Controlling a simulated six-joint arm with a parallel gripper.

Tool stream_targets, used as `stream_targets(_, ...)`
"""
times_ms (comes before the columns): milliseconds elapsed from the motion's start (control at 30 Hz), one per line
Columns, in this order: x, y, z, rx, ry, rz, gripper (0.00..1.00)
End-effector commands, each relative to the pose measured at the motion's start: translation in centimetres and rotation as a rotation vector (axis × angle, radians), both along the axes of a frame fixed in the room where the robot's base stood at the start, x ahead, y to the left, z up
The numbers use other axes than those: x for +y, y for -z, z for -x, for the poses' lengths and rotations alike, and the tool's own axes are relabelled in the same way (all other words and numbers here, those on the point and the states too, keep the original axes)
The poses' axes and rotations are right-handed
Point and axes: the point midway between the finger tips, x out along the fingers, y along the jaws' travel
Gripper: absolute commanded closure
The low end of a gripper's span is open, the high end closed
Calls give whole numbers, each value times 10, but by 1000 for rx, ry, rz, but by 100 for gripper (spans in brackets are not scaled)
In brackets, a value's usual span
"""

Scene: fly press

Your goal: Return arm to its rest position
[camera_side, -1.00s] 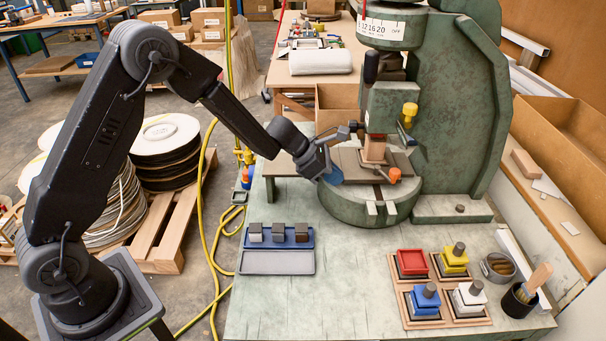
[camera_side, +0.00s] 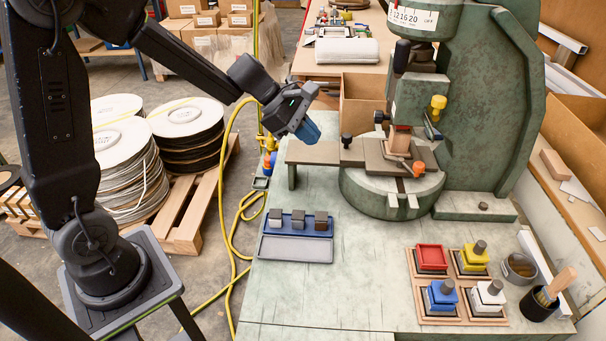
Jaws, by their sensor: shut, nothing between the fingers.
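My gripper (camera_side: 308,131), with blue fingertips, is shut and empty. It hangs in the air at the left of the green fly press (camera_side: 470,110), apart from it. In the picture it shows just above the brown plate (camera_side: 313,153) that reaches left from the press. My dark arm comes in from the upper left, and its upper part is cut off by the frame edge.
The press has orange (camera_side: 418,168) and yellow (camera_side: 438,102) knobs. A blue tray (camera_side: 262,224) with several small blocks lies front left on the bench. Coloured holders (camera_side: 431,257) and a brush pot (camera_side: 537,303) stand front right. Cable reels (camera_side: 130,165) and a yellow hose (camera_side: 228,190) are left.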

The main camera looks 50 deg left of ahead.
Motion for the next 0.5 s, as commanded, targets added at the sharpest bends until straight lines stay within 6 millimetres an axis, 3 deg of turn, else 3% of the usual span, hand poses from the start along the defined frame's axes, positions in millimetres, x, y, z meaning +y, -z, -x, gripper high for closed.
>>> stream_targets(33, -12, -19, 16, -68, 122, -77, 100)
stream_targets(200, -39, -55, 82, -273, 578, -394, 100)
stream_targets(367, -44, -72, 144, -427, 983, -712, 100)
stream_targets(500, -36, -76, 189, -507, 1288, -980, 100)
